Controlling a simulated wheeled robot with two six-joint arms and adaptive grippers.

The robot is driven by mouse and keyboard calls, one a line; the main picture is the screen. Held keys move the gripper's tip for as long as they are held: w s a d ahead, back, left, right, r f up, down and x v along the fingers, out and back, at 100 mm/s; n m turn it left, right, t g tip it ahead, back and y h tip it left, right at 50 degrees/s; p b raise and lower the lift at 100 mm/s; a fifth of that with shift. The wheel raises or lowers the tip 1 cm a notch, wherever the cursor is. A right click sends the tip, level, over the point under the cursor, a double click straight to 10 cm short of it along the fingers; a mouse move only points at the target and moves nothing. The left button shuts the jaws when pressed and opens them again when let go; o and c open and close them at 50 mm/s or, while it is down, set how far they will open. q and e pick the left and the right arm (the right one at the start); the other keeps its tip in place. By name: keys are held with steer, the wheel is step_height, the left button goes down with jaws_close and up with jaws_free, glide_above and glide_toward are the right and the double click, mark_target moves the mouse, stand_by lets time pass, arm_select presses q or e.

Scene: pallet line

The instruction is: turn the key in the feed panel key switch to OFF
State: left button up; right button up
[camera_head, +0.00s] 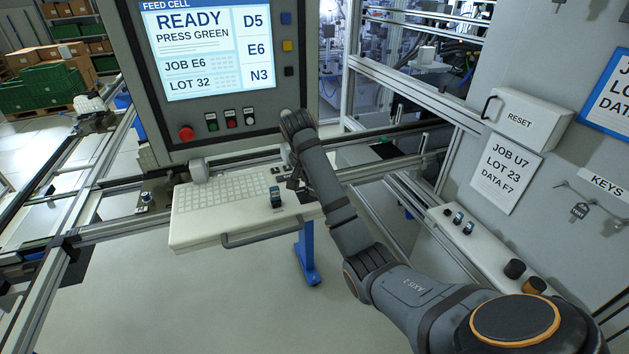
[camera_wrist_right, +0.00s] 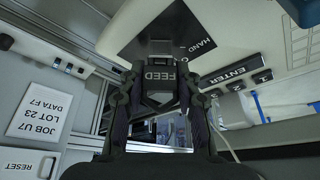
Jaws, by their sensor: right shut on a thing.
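My right gripper (camera_head: 293,184) is over the right part of the white keyboard console, and small in the head view. In the right wrist view, my right gripper (camera_wrist_right: 160,82) is shut on a dark key with a head marked FEED (camera_wrist_right: 160,76). Beyond the key, a black plate (camera_wrist_right: 135,40) with white lettering, including HAND, is set in the pale console. The key's head covers the middle of the plate. The key's tip and the slot are hidden, so I cannot tell whether it is inserted or which way it points. My left gripper is not in view.
A small dark and blue device (camera_head: 275,197) stands on the console (camera_head: 190,236) beside the gripper. The FEED CELL screen (camera_head: 206,50) stands behind, with buttons below. A RESET box (camera_head: 519,121) and a white strip with knobs (camera_head: 485,248) are at the right.

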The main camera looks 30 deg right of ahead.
steer(key=shift+c, duration=1.2)
steer(key=shift+a, duration=0.1)
steer(key=n+t+y, duration=0.1)
steer(key=n, duration=0.4)
steer(key=n+t+y, duration=0.1)
steer(key=n, duration=0.3)
steer(key=shift+y, duration=0.3)
steer(key=o, duration=1.1)
steer(key=shift+o, duration=0.6)
steer(key=shift+a, duration=0.1)
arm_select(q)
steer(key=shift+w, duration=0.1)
arm_select(e)
steer(key=o, duration=0.5)
steer(key=shift+c, duration=0.2)
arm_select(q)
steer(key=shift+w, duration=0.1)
